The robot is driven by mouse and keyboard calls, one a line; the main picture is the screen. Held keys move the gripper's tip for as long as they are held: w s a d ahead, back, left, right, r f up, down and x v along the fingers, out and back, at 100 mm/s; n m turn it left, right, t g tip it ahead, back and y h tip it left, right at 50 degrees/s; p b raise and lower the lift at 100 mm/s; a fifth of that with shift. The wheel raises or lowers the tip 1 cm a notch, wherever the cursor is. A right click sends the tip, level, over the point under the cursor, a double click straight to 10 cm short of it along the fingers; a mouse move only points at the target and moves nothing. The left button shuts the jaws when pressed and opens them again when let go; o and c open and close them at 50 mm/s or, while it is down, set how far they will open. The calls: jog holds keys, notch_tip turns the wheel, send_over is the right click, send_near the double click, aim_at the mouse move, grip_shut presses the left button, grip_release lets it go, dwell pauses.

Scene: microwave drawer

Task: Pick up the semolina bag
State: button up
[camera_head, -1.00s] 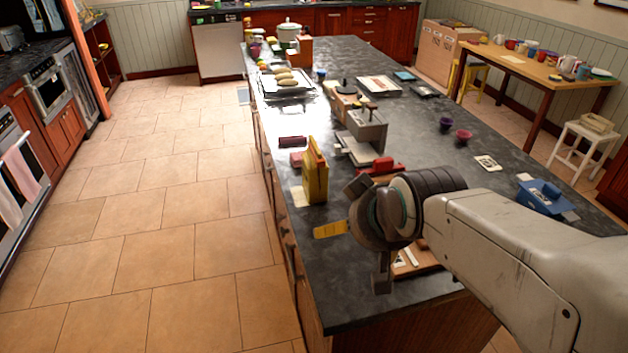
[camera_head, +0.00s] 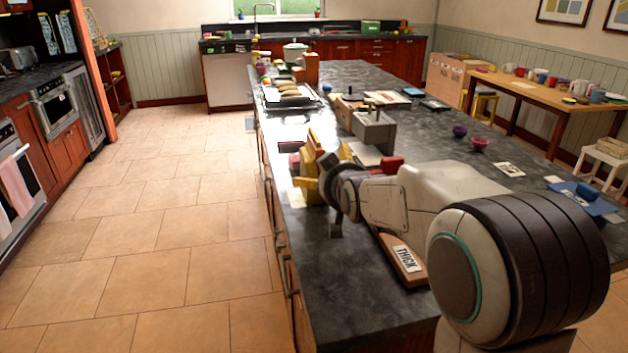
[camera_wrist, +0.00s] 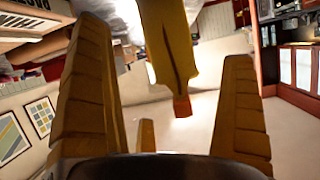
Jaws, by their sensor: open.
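The semolina bag, a yellow upright packet (camera_head: 312,152), stands near the left edge of the dark island counter (camera_head: 322,275). In the head view my gripper (camera_head: 318,178) is right at the bag and partly covers it. In the wrist view the yellow bag (camera_wrist: 172,42) comes in from the top between the two orange-brown fingers of my gripper (camera_wrist: 166,48). The fingers are apart, with gaps showing on both sides of the bag. I see no contact. The bag's label and lower part cannot be made out.
A grey box (camera_head: 374,131) and a dark red block (camera_head: 291,147) are close to the bag. A wooden board marked THICK (camera_head: 405,262) lies under my arm. Tiled floor is free on the left.

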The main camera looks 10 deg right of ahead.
jog(key=shift+r+p+x, duration=0.2)
jog(key=shift+p+x, duration=0.05)
jog(key=shift+x, duration=1.05)
jog(key=shift+r+p+x, duration=0.2)
jog(key=shift+x, duration=2.2)
jog(key=shift+c, duration=0.5)
jog(key=shift+r, duration=0.1)
jog(key=c, duration=0.9)
jog(key=shift+r, duration=0.15)
jog(key=shift+c, duration=0.8)
